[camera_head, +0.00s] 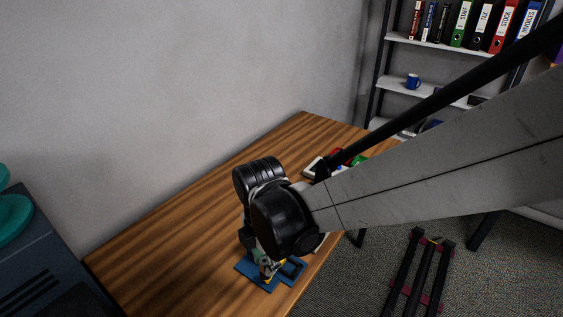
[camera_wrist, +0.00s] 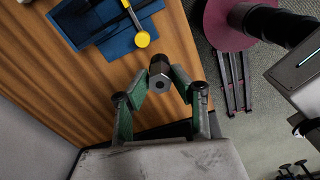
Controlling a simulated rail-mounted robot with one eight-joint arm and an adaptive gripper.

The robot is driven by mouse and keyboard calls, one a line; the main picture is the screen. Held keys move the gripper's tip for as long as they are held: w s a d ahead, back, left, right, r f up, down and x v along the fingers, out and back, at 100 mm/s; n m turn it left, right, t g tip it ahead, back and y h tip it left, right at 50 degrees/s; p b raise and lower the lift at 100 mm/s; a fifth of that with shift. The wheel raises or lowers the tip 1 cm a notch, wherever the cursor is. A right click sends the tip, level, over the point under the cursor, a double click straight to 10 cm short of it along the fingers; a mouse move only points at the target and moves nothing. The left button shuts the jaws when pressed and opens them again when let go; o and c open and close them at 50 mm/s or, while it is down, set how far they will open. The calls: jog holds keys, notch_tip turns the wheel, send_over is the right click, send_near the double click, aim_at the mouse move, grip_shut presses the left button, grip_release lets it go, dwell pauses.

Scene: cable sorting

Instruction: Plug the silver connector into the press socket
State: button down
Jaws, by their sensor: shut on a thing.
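My gripper (camera_wrist: 159,85) has its two green-and-black fingers closed around a short dark-grey cylinder with a hole in its end, which I take as the silver connector (camera_wrist: 158,68). The connector is held between the fingertips, apart from the press in the wrist view. The press shows there as a blue base (camera_wrist: 117,46) with a lever ending in a yellow knob (camera_wrist: 142,39). Its socket cannot be made out. In the head view the blue press base (camera_head: 248,268) lies near the table's front edge, partly hidden under my gripper (camera_head: 266,266). The connector cannot be made out there.
The wooden table (camera_head: 170,240) is clear to the left of my arm. Several small coloured items (camera_head: 340,160) lie at its back right, partly behind my arm. A grey wall runs along the back. A shelf with binders (camera_head: 462,25) stands beyond the table.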

jog(key=shift+s+a+r, duration=0.3)
jog(key=shift+s+r, duration=0.2)
jog(key=shift+s, duration=0.05)
notch_tip(320, 180, up, 5)
jog(key=p, duration=0.4)
send_over(261, 265)
dwell(0.3)
